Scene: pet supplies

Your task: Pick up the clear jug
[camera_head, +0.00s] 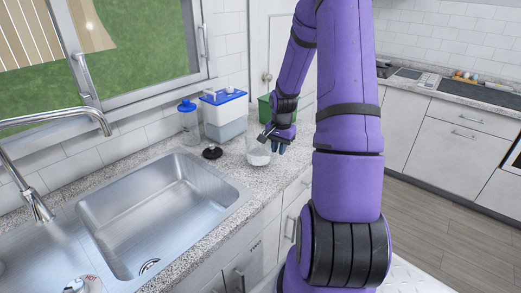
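A clear container (259,155) with whitish contents low inside stands upright on the counter, right of the sink. It fits the clear jug. My gripper (274,142) is at its upper right side, partly in front of its rim. The fingers are small and dark here, and I cannot tell whether they are open or touch the container. Another clear vessel with a blue lid (188,122) stands by the wall, further back and left.
A bin with a blue-and-white lid (224,114) and a green container (265,107) stand behind. A black round object (212,153) lies left of the clear container. The steel sink (150,215) and faucet (35,205) are at left. Counter (240,182) in front is bare.

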